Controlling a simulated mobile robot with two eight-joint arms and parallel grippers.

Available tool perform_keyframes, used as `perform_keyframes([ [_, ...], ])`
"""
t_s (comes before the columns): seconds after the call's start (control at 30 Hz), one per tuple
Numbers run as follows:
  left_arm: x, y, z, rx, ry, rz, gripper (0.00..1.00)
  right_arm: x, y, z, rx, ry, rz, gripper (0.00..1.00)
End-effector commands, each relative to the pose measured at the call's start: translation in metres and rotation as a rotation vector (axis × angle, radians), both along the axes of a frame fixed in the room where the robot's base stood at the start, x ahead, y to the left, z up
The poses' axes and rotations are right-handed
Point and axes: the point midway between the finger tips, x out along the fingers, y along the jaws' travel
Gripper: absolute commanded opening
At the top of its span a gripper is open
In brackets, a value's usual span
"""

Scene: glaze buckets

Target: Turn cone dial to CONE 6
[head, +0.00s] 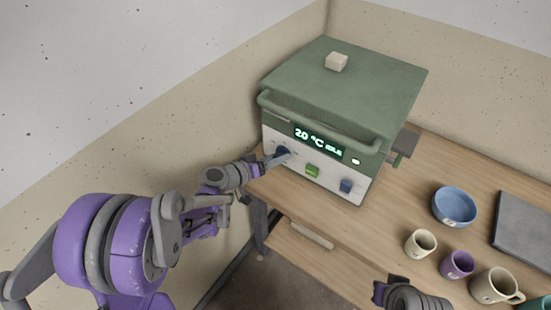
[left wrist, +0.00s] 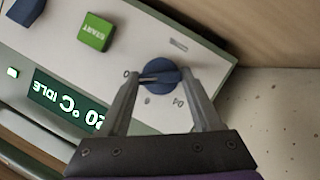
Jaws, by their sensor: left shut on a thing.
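The kiln (head: 318,130) has a green lid and a pale front panel. Its blue cone dial (head: 282,152) is at the panel's left end; it also shows in the left wrist view (left wrist: 159,74). My left gripper (head: 274,159) is shut on the dial, one finger on each side in the left wrist view (left wrist: 160,88). The dial's pale pointer line lies nearly level in that view, toward the "0" mark. An "04" mark shows at its right; another small mark is too small to read. My right gripper (head: 392,290) is partly in view at the bottom; its jaws are unclear.
The display (head: 318,140) reads 20 °C IDLE. A green START button (head: 312,171) and a blue knob (head: 346,186) sit right of the dial. A blue bowl (head: 454,205), several cups and a grey slab (head: 525,230) stand on the wooden table (head: 385,215).

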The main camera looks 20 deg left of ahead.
Motion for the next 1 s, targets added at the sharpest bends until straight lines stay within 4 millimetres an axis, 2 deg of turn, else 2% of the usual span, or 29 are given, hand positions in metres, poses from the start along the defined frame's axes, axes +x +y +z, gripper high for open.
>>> perform_keyframes([
  [1.0, 0.001, 0.003, -0.007, -0.785, 0.286, 0.001, 0.09, -0.003, 0.0, -0.06, 0.0, 0.019, 0.0, 0.0],
])
